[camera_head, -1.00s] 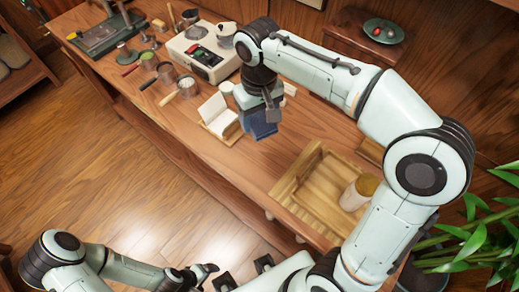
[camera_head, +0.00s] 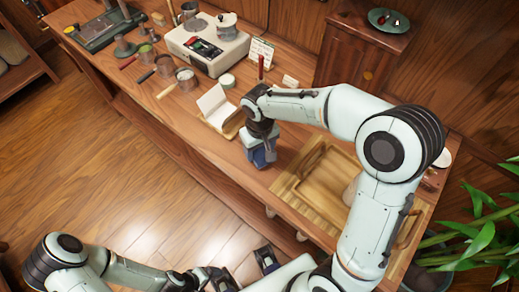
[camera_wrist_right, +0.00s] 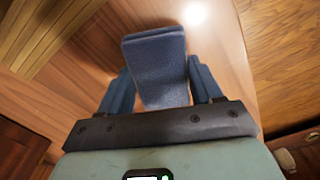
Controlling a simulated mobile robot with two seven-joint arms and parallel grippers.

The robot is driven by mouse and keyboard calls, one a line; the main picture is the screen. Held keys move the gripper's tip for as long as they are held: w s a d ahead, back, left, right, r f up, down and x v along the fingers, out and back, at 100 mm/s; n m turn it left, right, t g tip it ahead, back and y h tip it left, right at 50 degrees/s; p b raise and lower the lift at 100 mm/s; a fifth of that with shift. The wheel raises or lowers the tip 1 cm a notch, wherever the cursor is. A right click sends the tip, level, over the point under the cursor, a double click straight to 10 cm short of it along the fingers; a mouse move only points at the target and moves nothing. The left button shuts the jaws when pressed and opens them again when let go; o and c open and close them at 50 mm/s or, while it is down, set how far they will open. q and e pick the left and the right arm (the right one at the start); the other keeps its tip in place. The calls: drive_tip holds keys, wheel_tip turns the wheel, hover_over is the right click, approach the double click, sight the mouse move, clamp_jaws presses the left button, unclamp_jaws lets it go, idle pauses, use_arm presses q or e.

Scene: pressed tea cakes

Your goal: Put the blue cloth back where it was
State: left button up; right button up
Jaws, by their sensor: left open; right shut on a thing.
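The blue cloth (camera_wrist_right: 158,65) is a folded, rectangular pad between the two fingers of my right gripper (camera_wrist_right: 162,90) in the right wrist view. In the head view my right gripper (camera_head: 262,150) is shut on it over the wooden counter, between the book stand and the wooden tray. There the cloth (camera_head: 261,158) shows only as a small blue patch below the wrist. I cannot tell whether it touches the counter. My left gripper (camera_head: 222,277) is open at the bottom of the head view, away from the counter, partly blurred into dark parts around it.
The wooden tray (camera_head: 290,187) lies right of my right gripper, partly behind my arm. The open book on its stand (camera_head: 214,108) is close on the left. Several handled cups, a white scale (camera_head: 205,50) and a cabinet (camera_head: 350,55) stand further back. Bare counter lies around the gripper.

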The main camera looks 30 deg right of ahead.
sight(260, 150)
drive_tip(key=shift+f, duration=0.45)
drive_tip(key=shift+f, duration=0.1)
drive_tip(key=o, duration=1)
wheel_tip(260, 150, up, 12)
drive_tip(key=shift+r+p, duration=0.15)
drive_tip(key=shift+p, duration=0.65)
